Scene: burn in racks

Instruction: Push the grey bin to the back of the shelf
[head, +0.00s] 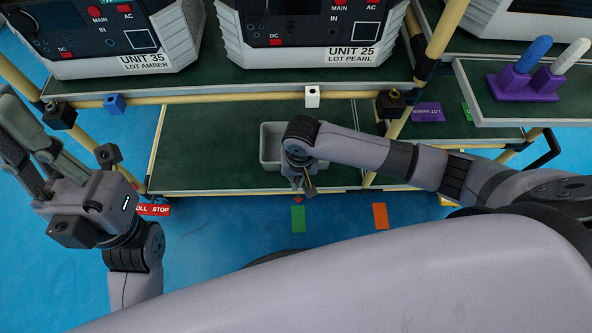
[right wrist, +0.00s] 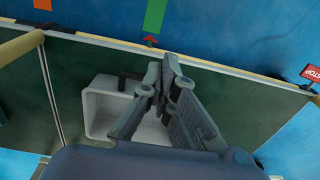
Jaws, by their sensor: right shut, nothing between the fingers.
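The grey bin (head: 268,146) stands on the green lower shelf (head: 205,155), near its front edge and partly hidden by my right wrist. In the right wrist view the open-topped bin (right wrist: 97,108) shows pale inner walls, with a dark piece at its front side. My right gripper (head: 304,190) points down at the bin's front side. Its fingers (right wrist: 163,72) are shut with nothing between them and cover part of the bin. Whether they touch it I cannot tell. My left gripper (head: 24,125) is open and empty, left of the rack.
Above, the upper shelf (head: 250,82) carries the units LOT AMBER (head: 115,40) and LOT PEARL (head: 310,35). Yellow posts (head: 425,65) frame the rack. A side tray (head: 490,105) holds a purple peg stand (head: 520,85). Green (head: 298,218) and orange (head: 380,215) floor markers lie in front.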

